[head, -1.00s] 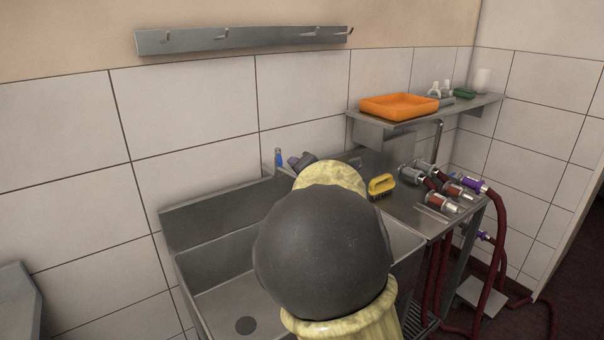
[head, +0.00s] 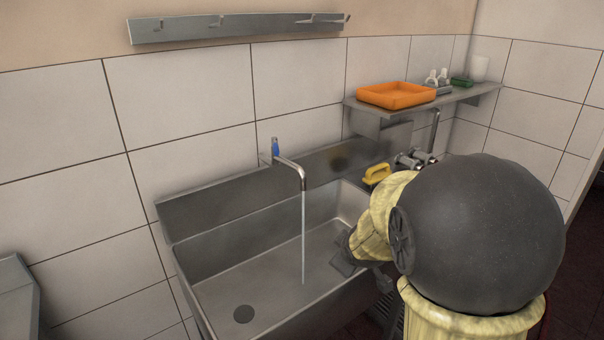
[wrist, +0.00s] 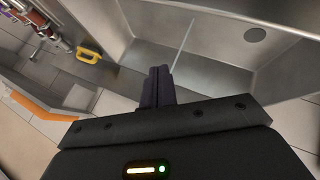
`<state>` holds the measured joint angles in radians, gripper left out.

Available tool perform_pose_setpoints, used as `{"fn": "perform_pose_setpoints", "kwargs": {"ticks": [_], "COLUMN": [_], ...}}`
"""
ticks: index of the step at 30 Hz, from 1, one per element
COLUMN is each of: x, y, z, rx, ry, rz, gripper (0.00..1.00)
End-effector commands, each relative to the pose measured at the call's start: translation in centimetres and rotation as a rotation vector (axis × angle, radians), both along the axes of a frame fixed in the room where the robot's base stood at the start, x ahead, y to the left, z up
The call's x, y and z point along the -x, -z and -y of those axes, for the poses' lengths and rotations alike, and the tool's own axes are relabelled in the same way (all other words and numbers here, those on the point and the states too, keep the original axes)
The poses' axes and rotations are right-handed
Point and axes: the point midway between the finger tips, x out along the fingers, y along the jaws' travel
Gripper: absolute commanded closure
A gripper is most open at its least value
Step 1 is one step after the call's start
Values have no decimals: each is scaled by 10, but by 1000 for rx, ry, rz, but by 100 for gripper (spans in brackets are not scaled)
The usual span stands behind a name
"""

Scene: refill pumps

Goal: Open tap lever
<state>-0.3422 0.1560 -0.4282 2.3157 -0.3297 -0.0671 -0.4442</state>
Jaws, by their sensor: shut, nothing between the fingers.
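The tap (head: 291,171) stands on the sink's back ledge in the head view, with a blue lever (head: 275,146) on top. A thin stream of water (head: 303,240) runs from its spout into the steel sink (head: 215,257). The stream (wrist: 182,45) also shows in the wrist view. My gripper (wrist: 160,72) is shut and empty in the wrist view, with its dark fingers together over the sink area. In the head view my arm is to the right of the tap, and the gripper is apart from the lever.
A yellow brush (head: 376,174) lies on the counter right of the sink. An orange tray (head: 396,95) and small bottles (head: 437,78) stand on the wall shelf. A hook rail (head: 235,27) is fixed on the wall. The sink's left side is clear.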

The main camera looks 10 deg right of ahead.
Motion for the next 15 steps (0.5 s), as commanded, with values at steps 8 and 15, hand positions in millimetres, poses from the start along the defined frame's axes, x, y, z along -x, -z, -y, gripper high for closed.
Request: {"fn": "perform_pose_setpoints", "kwargs": {"ticks": [8,15], "x": [139,171], "y": [54,62], "z": [-24,-32], "rx": [-372,-429], "ry": [524,646], "rz": [-374,-462], "gripper": [100,100]}}
